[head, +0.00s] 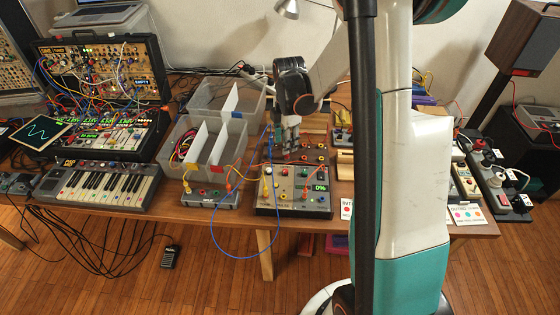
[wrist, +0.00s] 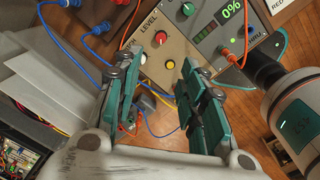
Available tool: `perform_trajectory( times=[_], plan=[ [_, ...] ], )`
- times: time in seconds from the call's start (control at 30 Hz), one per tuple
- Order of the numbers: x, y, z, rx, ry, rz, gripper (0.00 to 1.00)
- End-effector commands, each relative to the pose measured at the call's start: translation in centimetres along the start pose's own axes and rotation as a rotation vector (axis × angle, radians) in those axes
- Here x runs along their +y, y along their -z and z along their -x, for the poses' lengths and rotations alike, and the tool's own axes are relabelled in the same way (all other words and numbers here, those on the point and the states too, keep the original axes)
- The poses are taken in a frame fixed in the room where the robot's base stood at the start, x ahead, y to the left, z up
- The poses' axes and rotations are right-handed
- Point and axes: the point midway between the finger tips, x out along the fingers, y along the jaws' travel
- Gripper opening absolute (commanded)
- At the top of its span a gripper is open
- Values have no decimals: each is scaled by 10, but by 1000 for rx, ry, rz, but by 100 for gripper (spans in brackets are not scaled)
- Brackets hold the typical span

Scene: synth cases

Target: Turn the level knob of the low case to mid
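The low case (head: 262,205) stands at the table's front edge; its panel (wrist: 185,48) shows between and beyond my fingers in the wrist view. A red knob (wrist: 160,37) sits beside the word LEVEL (wrist: 149,22). A yellow knob (wrist: 169,64) and a green knob (wrist: 188,9) are on the same panel. The case's display (wrist: 231,11) reads 0%, also in the head view (head: 320,188). My gripper (wrist: 160,60) is open and empty, fingers apart, above the panel. In the head view my gripper (head: 291,150) hangs over the case's back edge. Contact with a knob cannot be told.
An orange plug (wrist: 231,57) and cable stand out of the panel near the display. Blue plugs (wrist: 99,29) and cables lie on the left in the wrist view. Grey divided bins (head: 205,150) stand left of the case. A small keyboard (head: 97,187) lies farther left.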

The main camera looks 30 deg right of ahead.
Motion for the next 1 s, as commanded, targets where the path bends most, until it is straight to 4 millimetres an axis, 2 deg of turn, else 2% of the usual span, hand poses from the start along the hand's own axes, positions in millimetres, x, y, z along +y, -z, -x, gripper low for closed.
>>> perform_trajectory(
  times=[0.27,0.7,0.9,1.0],
  plan=[
    [1,-4,-22,4,12,36,38],
    [0,-4,-106,3,11,34,38],
    [0,-4,-133,3,11,34,38],
    [0,-4,-141,3,11,34,38]
  ],
)
